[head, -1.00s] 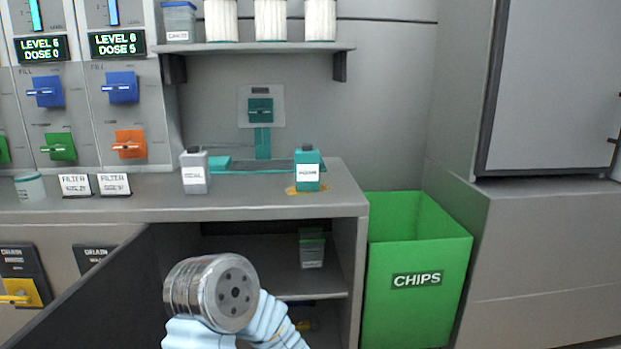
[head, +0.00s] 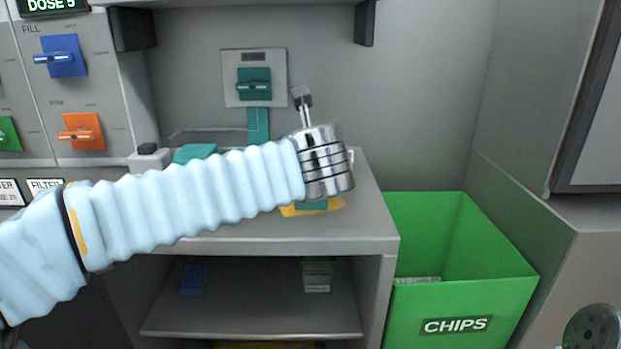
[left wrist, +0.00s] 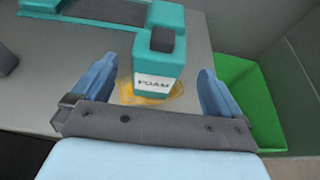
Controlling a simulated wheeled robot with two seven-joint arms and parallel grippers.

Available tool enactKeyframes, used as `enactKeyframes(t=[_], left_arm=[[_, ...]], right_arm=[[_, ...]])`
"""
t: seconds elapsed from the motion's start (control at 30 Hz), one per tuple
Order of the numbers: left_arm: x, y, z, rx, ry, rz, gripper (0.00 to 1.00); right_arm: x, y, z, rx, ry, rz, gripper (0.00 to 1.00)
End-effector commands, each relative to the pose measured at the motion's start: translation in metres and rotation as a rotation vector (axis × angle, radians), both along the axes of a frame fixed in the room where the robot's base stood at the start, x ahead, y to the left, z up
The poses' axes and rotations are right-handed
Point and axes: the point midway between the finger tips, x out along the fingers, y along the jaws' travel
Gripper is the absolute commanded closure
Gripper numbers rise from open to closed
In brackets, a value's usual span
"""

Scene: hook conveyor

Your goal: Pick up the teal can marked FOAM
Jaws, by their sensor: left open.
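The teal can (left wrist: 158,65) stands upright on a yellow patch on the counter, with a dark cap and a white label reading FOAM toward me in the left wrist view. In the head view my left wrist hides most of it; a teal strip (head: 312,205) shows below the wrist. My left gripper (left wrist: 155,88) is open, with one blue finger on each side of the can's front in the left wrist view. I see gaps between both fingers and the can. My right gripper is not in view.
A teal fixture (head: 258,125) stands behind on the counter (head: 363,215). A grey container (head: 149,157) is partly hidden behind my left arm. The green CHIPS bin (head: 460,290) stands to the right. An open shelf (head: 250,315) below holds a small container (head: 318,276).

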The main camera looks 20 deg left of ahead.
Motion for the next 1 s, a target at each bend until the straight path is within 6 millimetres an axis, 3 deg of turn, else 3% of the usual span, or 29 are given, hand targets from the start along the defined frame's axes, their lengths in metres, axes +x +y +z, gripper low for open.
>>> enactKeyframes(t=[0.1,0.37,0.63,0.87,1.0], left_arm=[[0.019,0.006,-0.009,-0.001,0.002,0.001,0.00],[0.037,0.012,-0.016,-0.002,0.002,0.002,0.00],[0.074,0.023,-0.029,-0.002,0.004,0.001,0.00],[0.078,0.024,-0.031,-0.003,0.001,0.000,0.00],[0.078,0.024,-0.031,-0.003,0.001,0.000,0.18]], right_arm=[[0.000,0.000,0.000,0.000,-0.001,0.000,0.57],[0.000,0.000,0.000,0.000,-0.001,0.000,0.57],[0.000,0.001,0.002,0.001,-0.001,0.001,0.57],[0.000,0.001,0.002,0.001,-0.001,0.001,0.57],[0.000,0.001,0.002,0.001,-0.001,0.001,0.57]])
